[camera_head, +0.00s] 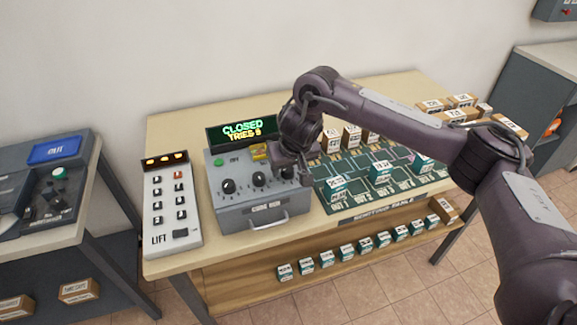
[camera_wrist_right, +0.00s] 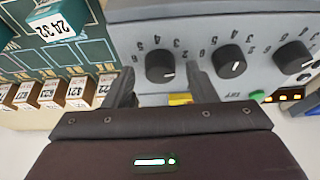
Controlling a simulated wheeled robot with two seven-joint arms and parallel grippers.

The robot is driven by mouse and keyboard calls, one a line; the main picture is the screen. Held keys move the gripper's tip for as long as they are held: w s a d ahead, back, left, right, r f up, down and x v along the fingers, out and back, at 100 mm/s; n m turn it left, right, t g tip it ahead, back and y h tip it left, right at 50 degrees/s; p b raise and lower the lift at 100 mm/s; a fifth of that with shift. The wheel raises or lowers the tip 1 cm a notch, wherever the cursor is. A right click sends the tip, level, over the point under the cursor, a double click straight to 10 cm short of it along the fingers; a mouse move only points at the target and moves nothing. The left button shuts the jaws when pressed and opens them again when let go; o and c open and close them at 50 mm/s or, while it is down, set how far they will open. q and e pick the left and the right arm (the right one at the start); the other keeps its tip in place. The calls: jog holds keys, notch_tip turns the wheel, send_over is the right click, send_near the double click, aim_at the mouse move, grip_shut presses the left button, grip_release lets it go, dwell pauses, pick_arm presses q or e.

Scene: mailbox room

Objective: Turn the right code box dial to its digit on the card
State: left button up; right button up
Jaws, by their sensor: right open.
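The grey code box (camera_head: 235,207) stands on the wooden desk with three black dials in a row on its sloped top. The left dial (camera_head: 228,186) and middle dial (camera_head: 259,178) are clear. In the right wrist view, turned upside down, the right dial (camera_wrist_right: 160,66) lies between the tips of my open right gripper (camera_wrist_right: 158,76). My left gripper is not in view.
A display (camera_head: 242,131) behind the box reads CLOSED and TRIES with a digit. A LIFT keypad (camera_head: 172,208) stands left. A green sorting board (camera_head: 350,201) with labelled boxes lies right, under my right arm. A drawer handle (camera_head: 268,224) juts from the box's front.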

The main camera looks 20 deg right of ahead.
jog(key=shift+c, duration=0.4)
jog(key=c, duration=0.9)
